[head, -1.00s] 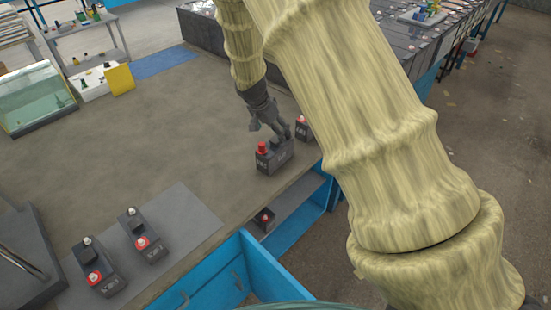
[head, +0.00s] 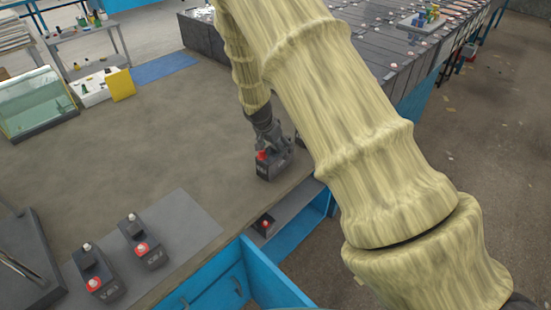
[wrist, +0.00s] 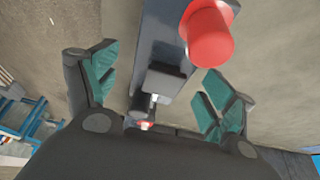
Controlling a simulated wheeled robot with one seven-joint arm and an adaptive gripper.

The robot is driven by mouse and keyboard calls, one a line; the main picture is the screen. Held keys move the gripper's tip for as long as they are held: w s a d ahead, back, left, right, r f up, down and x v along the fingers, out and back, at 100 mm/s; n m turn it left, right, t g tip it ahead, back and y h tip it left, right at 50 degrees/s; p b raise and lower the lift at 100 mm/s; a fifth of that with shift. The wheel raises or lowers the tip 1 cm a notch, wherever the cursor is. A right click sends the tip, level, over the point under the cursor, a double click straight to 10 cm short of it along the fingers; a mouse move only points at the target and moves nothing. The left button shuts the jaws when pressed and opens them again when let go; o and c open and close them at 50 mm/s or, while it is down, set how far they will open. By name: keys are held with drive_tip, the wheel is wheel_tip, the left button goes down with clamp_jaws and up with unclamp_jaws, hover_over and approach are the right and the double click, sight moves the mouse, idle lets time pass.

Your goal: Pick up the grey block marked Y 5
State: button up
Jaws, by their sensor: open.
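A dark grey battery-like block (head: 268,172) with a red terminal stands near the right edge of the brown worktop. Its label is too small to read for certain. My gripper (head: 271,144) is right over this block in the head view. In the wrist view the block (wrist: 160,48) runs between the two spread fingers of my gripper (wrist: 160,90), with the red cap (wrist: 208,34) toward the right finger. The fingers are open, with gaps showing on both sides of the block. I cannot tell whether either finger touches it.
Two similar blocks (head: 98,275) (head: 143,243) stand on a grey mat (head: 195,220) at front left. Another red-capped block (head: 265,224) sits lower, by the blue drawers (head: 220,285). A glass tank (head: 38,105) stands far left. The middle worktop is clear.

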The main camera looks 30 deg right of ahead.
drive_tip(key=shift+a+p+x, duration=0.2)
drive_tip(key=shift+p+x, duration=0.6)
drive_tip(key=shift+x, duration=1.55)
drive_tip(key=c, duration=1.8)
drive_tip(key=shift+w, duration=0.1)
clamp_jaws()
